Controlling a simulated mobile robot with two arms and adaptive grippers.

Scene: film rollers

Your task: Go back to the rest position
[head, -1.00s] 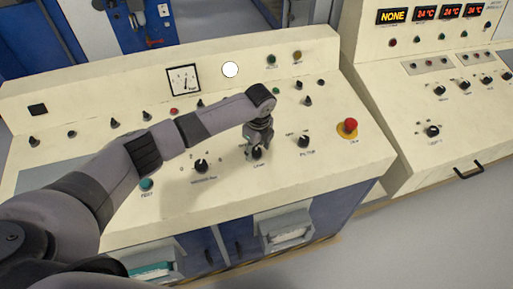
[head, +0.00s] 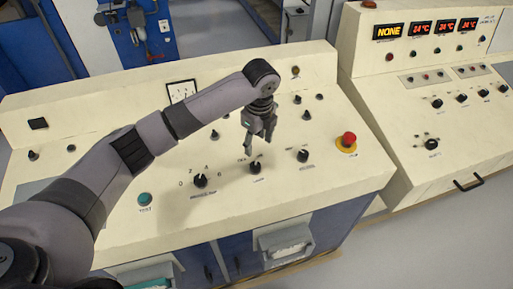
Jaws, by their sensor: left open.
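My left gripper (head: 258,144) hangs above the sloped cream control panel (head: 110,228), with its fingers apart and nothing between them. Just below it is a black rotary knob (head: 256,168) on the panel; a gap shows between knob and fingertips. My left arm comes in from the lower left and crosses over the panel, hiding part of it and part of the gauge (head: 182,91). My right gripper is not in view.
Another black knob (head: 200,181), a knob on the right (head: 302,156), a green button (head: 145,199) and a red emergency button (head: 348,139) are on the panel. A second console (head: 425,100) with red displays stands at right. Grey floor (head: 440,245) is clear.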

